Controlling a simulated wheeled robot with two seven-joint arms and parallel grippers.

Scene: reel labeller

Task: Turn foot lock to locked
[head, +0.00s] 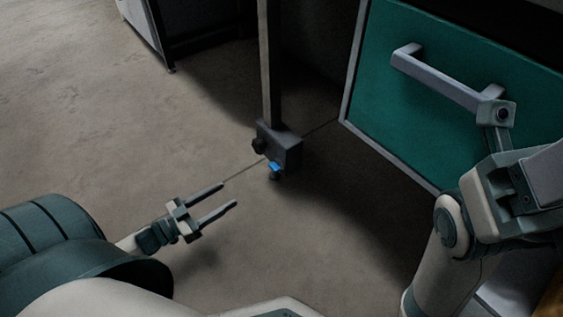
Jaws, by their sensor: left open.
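The foot lock is a dark grey block (281,147) at the bottom of an upright post, just above the floor. It has a dark round knob on its left side and a small blue tab (274,167) low at its front. My left gripper (229,194) is open and empty, with its two dark fingers pointing up and right toward the blue tab. A clear gap separates the fingertips from the tab. My right arm stands at the right edge, and I can make out no jaws of its gripper.
A teal panel (440,115) with a pale bar handle (436,80) stands at the right, in front of my right arm. The grey post (272,70) rises above the block. A dark cabinet stands at the top left. The floor at the left is clear.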

